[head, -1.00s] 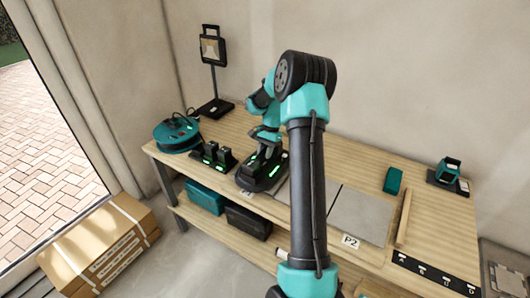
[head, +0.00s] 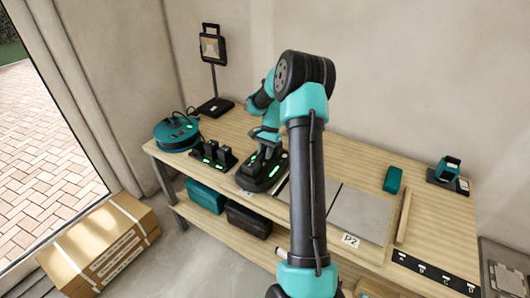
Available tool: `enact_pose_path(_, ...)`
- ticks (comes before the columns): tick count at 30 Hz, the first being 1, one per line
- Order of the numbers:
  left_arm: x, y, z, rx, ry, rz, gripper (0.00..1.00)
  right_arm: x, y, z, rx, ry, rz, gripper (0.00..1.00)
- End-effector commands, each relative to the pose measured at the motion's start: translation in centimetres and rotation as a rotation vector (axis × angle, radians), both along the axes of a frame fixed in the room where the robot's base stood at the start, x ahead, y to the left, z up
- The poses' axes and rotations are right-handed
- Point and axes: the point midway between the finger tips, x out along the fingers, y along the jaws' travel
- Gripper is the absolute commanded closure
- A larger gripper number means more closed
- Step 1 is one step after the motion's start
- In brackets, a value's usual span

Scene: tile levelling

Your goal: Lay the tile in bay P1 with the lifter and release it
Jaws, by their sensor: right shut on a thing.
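My right arm reaches over the bench and bends down at the left part of the bays. My right gripper (head: 265,150) is shut on the lifter (head: 260,176), a dark device with green lights, low over the left end of the bay row. The arm and lifter hide much of bay P1 and its label; a strip of grey tile (head: 283,194) shows beside the lifter. I cannot tell whether the lifter touches the tile. Another grey slab (head: 360,214) lies flat behind the P2 label (head: 350,240). My left gripper is not in view.
A black holder with green lights (head: 212,155) stands close left of the lifter. A teal cable reel (head: 176,134) and a lamp (head: 213,75) are farther left. A teal block (head: 393,180), a wooden strip (head: 404,215) and a teal-topped device (head: 448,172) are on the right.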

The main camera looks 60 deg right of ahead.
Motion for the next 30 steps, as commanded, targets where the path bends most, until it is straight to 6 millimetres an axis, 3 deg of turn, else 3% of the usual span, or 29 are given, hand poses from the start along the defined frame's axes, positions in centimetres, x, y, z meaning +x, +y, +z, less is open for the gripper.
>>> enact_pose_path(11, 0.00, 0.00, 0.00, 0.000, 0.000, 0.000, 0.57, 0.03, -0.04, 0.04, -0.001, -0.001, 0.001, 1.00)
enact_pose_path(12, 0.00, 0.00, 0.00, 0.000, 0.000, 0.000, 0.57, 0.03, -0.03, 0.03, -0.001, -0.001, 0.001, 0.71)
enact_pose_path(18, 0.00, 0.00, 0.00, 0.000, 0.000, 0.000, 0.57, 0.01, -0.01, -0.03, -0.001, -0.001, 0.000, 0.52)
enact_pose_path(21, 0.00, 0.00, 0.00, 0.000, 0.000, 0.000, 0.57, 0.01, -0.01, -0.05, 0.000, 0.000, 0.000, 0.45)
enact_pose_path(30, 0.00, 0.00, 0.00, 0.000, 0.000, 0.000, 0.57, -0.01, -0.08, 0.07, 0.001, 0.001, 0.000, 0.45)
